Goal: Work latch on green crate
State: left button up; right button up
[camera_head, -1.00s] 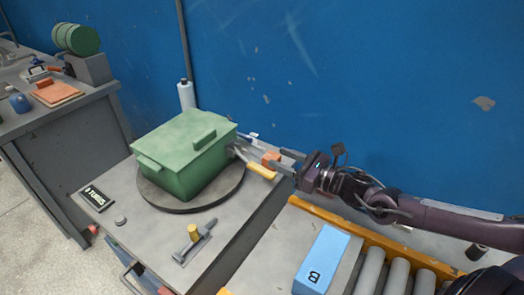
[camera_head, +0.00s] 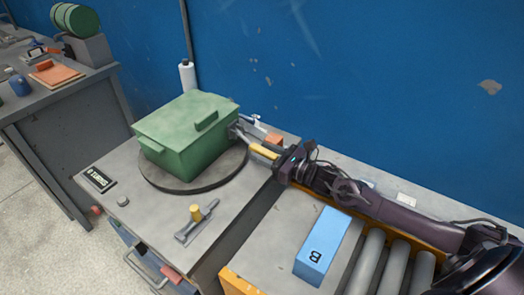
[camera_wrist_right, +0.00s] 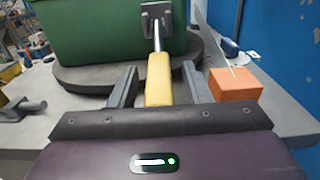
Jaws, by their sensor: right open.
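The green crate (camera_head: 180,150), with a lid and handles, sits on a dark round turntable (camera_head: 197,184) on the grey bench. Its latch is on the right-hand side: a grey plate (camera_wrist_right: 157,20) with a metal rod and a yellow grip (camera_head: 264,151). My right gripper (camera_head: 268,150) is at the latch. In the right wrist view its two fingers (camera_wrist_right: 157,84) stand open, one on each side of the yellow grip (camera_wrist_right: 159,76), with gaps between. The crate's upper part is cut off in that view. My left gripper is not in view.
An orange block (camera_head: 274,139) lies close beside the right gripper. A blue box marked B (camera_head: 320,248) lies near rollers (camera_head: 370,262). A toggle clamp (camera_head: 195,222) stands at the bench front. A blue wall is behind.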

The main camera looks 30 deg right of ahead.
jog(key=shift+w+a, duration=0.3)
jog(key=shift+w, duration=0.15)
grip_shut()
jog(key=shift+r, duration=0.1)
